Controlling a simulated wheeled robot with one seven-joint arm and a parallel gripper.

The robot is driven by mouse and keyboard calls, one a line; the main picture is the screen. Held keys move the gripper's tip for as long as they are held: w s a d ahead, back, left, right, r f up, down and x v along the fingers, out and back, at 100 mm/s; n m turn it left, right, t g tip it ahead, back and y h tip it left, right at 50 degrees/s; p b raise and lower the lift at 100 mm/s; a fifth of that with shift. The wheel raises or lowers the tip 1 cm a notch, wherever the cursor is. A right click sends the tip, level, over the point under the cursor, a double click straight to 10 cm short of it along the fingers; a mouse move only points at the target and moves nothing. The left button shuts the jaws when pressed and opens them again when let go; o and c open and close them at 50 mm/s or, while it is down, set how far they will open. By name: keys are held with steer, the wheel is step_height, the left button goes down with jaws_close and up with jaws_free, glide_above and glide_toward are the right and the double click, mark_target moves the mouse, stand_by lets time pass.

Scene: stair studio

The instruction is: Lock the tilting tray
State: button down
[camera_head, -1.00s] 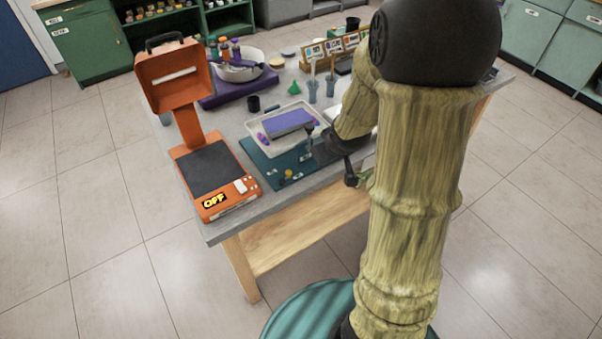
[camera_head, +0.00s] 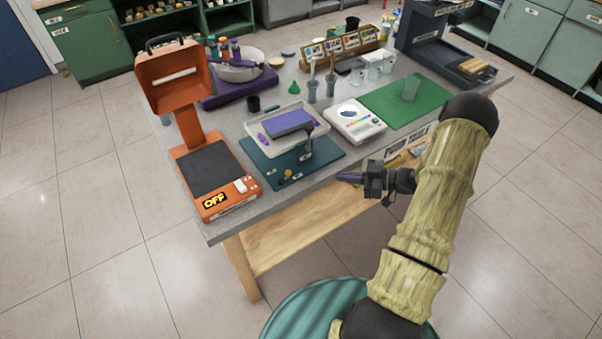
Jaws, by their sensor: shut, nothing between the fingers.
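The tilting tray (camera_head: 261,126) is a pale, shallow tray with a purple block (camera_head: 289,122) in it. It stands on a dark teal base board (camera_head: 325,157) near the table's front edge and looks tilted. A dark upright post or lever (camera_head: 308,140) stands at the tray's front right. A small yellow-orange knob (camera_head: 287,175) sits at the board's front; I cannot tell whether it is the lock. My gripper (camera_head: 342,177) is shut and empty, in front of the table edge and to the right of the board, apart from both. Its fingertips point left.
An orange device (camera_head: 206,172) marked OFF stands left of the board. Cups, a bowl (camera_head: 238,66) and a card rack (camera_head: 345,45) fill the back. Floor in front is clear.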

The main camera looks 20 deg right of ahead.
mark_target(298, 175)
steer(key=p+x, duration=0.4)
steer(key=x, duration=1)
steer(key=shift+w, duration=0.15)
steer(key=shift+s, duration=0.2)
steer(key=shift+w+f+b, duration=0.15)
steer(key=shift+w+b, duration=0.55)
steer(key=shift+b, duration=0.3)
steer(key=shift+w+a+b, duration=0.2)
steer(key=shift+w+b, duration=0.35)
steer(key=shift+b, duration=0.3)
steer(key=shift+w+a+b, duration=0.3)
steer(key=shift+w+b, duration=0.2)
steer(key=shift+w+a+b, duration=0.25)
steer(key=shift+w+b, duration=0.25)
steer(key=shift+w, duration=0.05)
